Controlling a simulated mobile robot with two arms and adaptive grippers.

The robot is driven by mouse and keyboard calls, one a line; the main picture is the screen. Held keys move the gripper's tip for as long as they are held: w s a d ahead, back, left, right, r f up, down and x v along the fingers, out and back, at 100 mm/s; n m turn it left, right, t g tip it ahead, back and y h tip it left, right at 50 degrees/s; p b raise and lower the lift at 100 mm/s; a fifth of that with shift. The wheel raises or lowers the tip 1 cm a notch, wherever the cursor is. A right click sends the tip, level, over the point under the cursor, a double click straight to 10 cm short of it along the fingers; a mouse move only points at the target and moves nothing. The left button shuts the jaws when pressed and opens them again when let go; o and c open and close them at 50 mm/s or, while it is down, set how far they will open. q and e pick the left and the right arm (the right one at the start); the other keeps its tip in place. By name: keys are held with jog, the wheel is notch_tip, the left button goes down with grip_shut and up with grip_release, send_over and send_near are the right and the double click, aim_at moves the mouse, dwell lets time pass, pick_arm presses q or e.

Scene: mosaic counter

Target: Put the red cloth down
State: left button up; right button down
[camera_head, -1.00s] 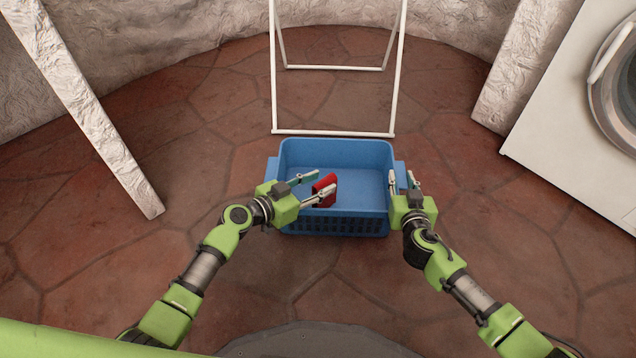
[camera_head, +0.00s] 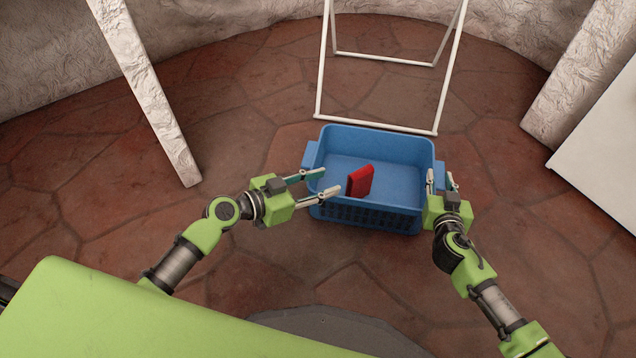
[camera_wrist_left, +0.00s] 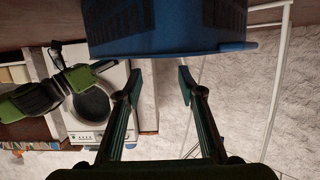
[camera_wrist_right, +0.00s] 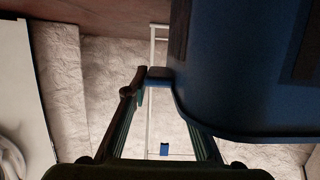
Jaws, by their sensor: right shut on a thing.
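The red cloth (camera_head: 360,181) is a small folded block inside the blue basket (camera_head: 372,215), near its front left part, and looks tilted or upright. My left gripper (camera_head: 326,182) is open and empty at the basket's left front rim, just left of the cloth. Its fingers also show apart in the left wrist view (camera_wrist_left: 160,80), with the basket (camera_wrist_left: 170,46) beyond them. My right gripper (camera_head: 441,182) is shut on the basket's right edge. The right wrist view shows the blue side tab (camera_wrist_right: 158,73) at its fingertips. The cloth is in neither wrist view.
A white drying rack (camera_head: 375,125) stands on the floor behind the basket. A white machine (camera_head: 610,155) is at the right. A pale post (camera_head: 150,100) stands at the left. The stone floor beside the basket is clear.

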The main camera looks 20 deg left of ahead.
pick_arm(q)
jog(key=shift+s+a+r, duration=0.25)
jog(key=shift+s+a, duration=0.1)
jog(key=shift+s, duration=0.05)
jog(key=shift+r, duration=0.1)
